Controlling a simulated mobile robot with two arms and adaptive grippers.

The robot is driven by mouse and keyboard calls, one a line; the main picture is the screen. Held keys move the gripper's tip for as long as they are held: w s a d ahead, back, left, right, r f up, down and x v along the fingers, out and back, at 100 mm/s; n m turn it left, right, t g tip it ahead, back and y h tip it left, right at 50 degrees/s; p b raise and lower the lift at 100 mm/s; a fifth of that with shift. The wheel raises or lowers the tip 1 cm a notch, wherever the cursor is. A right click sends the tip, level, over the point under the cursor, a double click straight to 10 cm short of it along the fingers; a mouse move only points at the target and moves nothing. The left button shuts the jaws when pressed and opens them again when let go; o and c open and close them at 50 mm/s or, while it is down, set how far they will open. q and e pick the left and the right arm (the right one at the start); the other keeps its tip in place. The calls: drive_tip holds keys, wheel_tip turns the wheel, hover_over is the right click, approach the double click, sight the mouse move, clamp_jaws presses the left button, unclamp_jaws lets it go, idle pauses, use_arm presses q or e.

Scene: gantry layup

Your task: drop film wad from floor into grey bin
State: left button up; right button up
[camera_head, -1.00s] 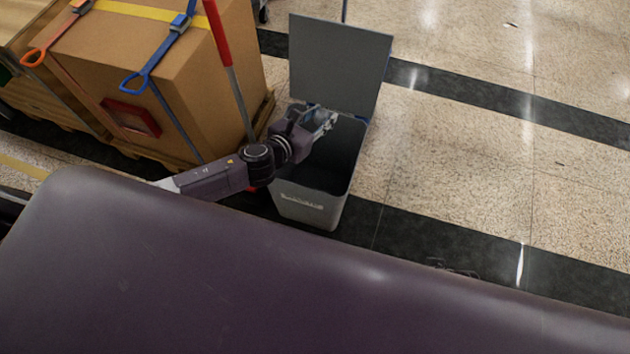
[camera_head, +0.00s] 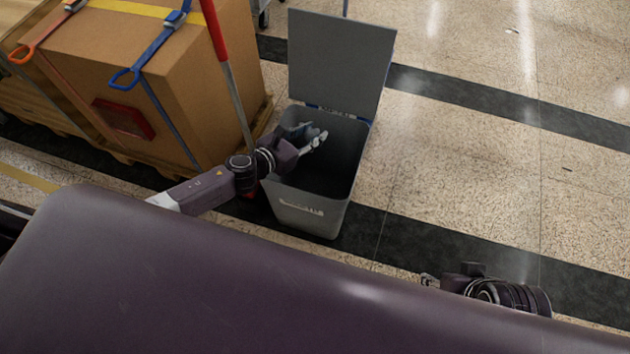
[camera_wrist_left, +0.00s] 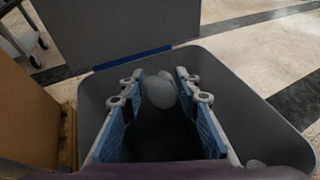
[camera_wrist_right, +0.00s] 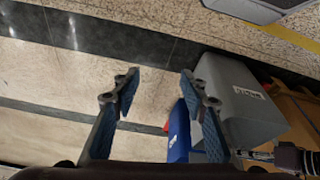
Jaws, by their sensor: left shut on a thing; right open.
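The grey bin (camera_head: 308,212) stands on the floor with its lid (camera_head: 338,62) raised at the back. My left gripper (camera_head: 316,136) reaches over the bin's left rim, with its fingers above the opening. In the left wrist view, my left gripper (camera_wrist_left: 158,100) is shut on a pale, rounded film wad (camera_wrist_left: 160,91), with the dark bin interior below. The wad cannot be made out clearly in the head view. My right gripper (camera_wrist_right: 150,95) is open and empty above the floor; the bin also shows in the right wrist view (camera_wrist_right: 240,100).
A strapped cardboard box (camera_head: 150,70) on a pallet stands left of the bin. A red-handled pole (camera_head: 215,30) stands between them. A blue object (camera_wrist_right: 178,132) shows beside the bin in the right wrist view. The floor right of the bin is clear.

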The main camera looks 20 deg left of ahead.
use_arm(q)
wheel_tip(320, 180, down, 2)
drive_tip(key=shift+f+b, duration=0.1)
drive_tip(key=shift+b, duration=0.25)
drive_tip(key=shift+f+b, duration=0.45)
drive_tip(key=shift+f, duration=0.2)
use_arm(e)
drive_tip(key=w+a+r+t, duration=0.1)
drive_tip(key=w+t, duration=0.1)
drive_tip(key=w, duration=0.3)
drive_tip(key=w+a+r+t+y, duration=0.1)
drive_tip(key=w+a+t, duration=0.1)
drive_tip(key=w, duration=0.3)
drive_tip(key=shift+w+a+r+t, duration=0.15)
drive_tip(key=shift+w+r+t, duration=0.25)
drive_tip(key=shift+t, duration=0.1)
use_arm(q)
drive_tip(key=o, duration=0.8)
drive_tip(key=shift+s, duration=0.1)
drive_tip(key=v, duration=1.2)
drive_tip(key=shift+d, duration=0.1)
